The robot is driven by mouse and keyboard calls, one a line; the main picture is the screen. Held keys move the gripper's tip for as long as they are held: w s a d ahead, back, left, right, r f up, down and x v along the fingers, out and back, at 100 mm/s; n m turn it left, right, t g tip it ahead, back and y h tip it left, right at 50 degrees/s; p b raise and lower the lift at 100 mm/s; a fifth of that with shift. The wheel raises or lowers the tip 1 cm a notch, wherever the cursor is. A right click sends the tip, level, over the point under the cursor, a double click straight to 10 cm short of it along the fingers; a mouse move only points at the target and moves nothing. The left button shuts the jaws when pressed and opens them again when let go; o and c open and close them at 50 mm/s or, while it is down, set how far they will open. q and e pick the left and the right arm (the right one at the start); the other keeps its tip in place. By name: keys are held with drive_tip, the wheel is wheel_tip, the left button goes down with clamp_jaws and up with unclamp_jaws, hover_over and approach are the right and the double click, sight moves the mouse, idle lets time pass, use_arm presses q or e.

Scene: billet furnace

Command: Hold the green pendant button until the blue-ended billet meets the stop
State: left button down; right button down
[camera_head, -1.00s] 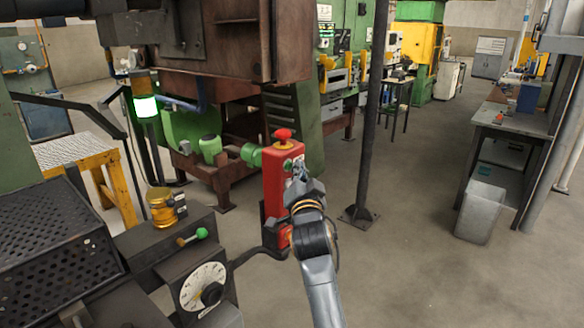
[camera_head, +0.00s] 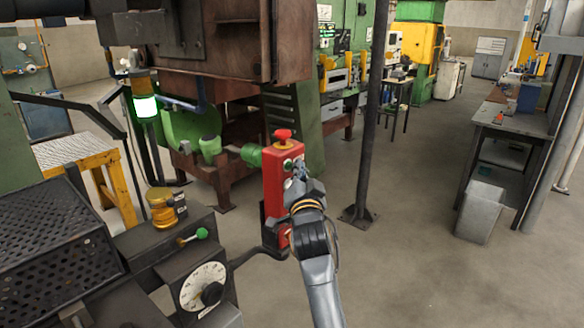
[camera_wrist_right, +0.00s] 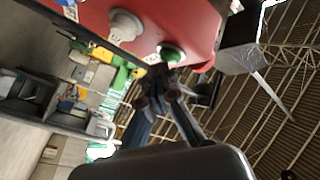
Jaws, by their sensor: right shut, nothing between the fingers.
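The red pendant (camera_head: 272,190) stands upright in the middle of the head view, with a red mushroom knob on top. Its green button (camera_head: 288,164) is on the face toward my right gripper (camera_head: 299,170). The wrist view shows the green button (camera_wrist_right: 172,53) and a pale button (camera_wrist_right: 125,25) on the red face. My right gripper is shut and empty, its fingertips (camera_wrist_right: 158,72) at the edge of the green button. I cannot tell whether they touch it. No blue-ended billet or stop can be made out. My left gripper is not in view.
A dark post (camera_head: 374,110) rises behind the pendant. A control box with a dial (camera_head: 204,287) and a green-knobbed lever (camera_head: 201,233) is at lower left. A lamp (camera_head: 146,106) glows green. A workbench (camera_head: 515,122) stands right. The floor between is open.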

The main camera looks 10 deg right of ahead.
drive_tip(key=shift+s+a+f, duration=0.2)
drive_tip(key=shift+s+a, duration=0.05)
drive_tip(key=shift+a, duration=0.3)
drive_tip(key=shift+s+d+p, duration=0.1)
drive_tip(key=shift+s+p, duration=0.3)
drive_tip(key=shift+s, duration=0.4)
drive_tip(key=s+d+p, duration=0.1)
drive_tip(key=s, duration=0.1)
drive_tip(key=s+d+p, duration=0.1)
drive_tip(key=s+d, duration=0.1)
drive_tip(key=shift+p, duration=0.4)
drive_tip(key=shift+d+f, duration=0.1)
drive_tip(key=shift+f, duration=0.05)
